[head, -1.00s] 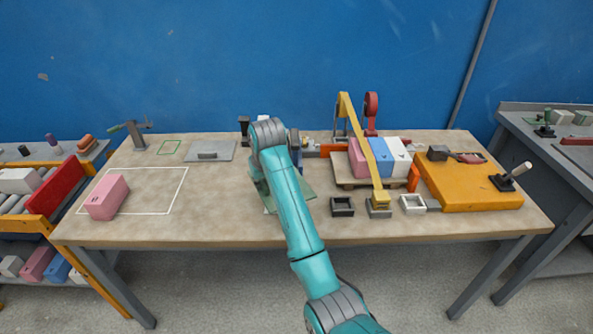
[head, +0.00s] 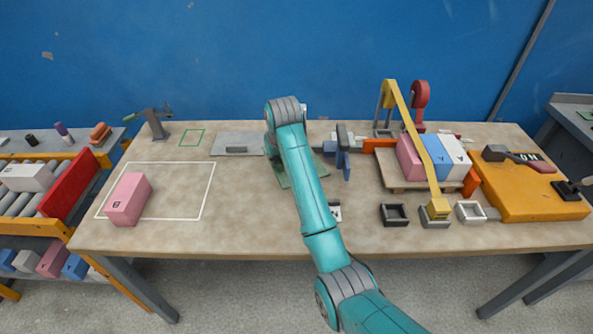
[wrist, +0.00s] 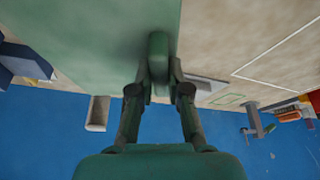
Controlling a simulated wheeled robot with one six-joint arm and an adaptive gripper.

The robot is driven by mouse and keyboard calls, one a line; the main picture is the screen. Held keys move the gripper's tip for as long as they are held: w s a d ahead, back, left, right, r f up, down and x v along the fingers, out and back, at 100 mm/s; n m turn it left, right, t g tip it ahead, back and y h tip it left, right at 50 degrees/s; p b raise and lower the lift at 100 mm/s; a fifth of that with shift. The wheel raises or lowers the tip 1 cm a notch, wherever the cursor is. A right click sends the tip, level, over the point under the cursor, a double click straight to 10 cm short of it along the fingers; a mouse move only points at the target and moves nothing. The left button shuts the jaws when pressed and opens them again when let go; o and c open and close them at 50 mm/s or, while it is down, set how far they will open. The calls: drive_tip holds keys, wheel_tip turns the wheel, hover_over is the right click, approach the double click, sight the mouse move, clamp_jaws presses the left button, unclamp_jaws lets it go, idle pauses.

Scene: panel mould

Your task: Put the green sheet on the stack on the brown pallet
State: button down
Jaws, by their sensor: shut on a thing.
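The green sheet (head: 283,174) shows in the head view partly hidden behind my arm, over the middle of the table. In the wrist view the sheet (wrist: 80,30) fills the upper left, and its green grip (wrist: 158,55) sits between the fingers of my gripper (wrist: 159,78), which is shut on it. In the head view my gripper is hidden by my arm. The brown pallet (head: 393,184) is on the right of the table, right of the sheet, bearing a pink block (head: 409,157), a blue block (head: 432,147) and a white block (head: 459,176) side by side.
A yellow crane-like arm (head: 426,155) leans across the pallet's front. An orange board (head: 525,200) lies right of it. Dark (head: 394,214) and white (head: 470,212) square frames stand in front. A pink block (head: 128,200) lies in the white outline at left. A grey plate (head: 237,145) is behind.

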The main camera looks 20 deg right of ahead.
wheel_tip(320, 180, down, 8)
drive_tip(key=shift+r, duration=0.25)
drive_tip(key=c, duration=1.1)
unclamp_jaws()
drive_tip(key=shift+f, duration=0.15)
drive_tip(key=shift+c, duration=0.2)
drive_tip(key=v, duration=1.1)
drive_tip(key=shift+r, duration=0.25)
drive_tip(key=shift+o, duration=0.5)
drive_tip(key=shift+s, duration=0.15)
drive_tip(key=shift+d+f, duration=0.15)
drive_tip(key=shift+d, duration=0.05)
drive_tip(key=shift+w+a+x, duration=0.1)
drive_tip(key=shift+w+x, duration=0.05)
drive_tip(key=shift+x, duration=2.55)
drive_tip(key=shift+w+a+x, duration=0.1)
drive_tip(key=shift+w+x, duration=0.05)
drive_tip(key=shift+x, duration=2.5)
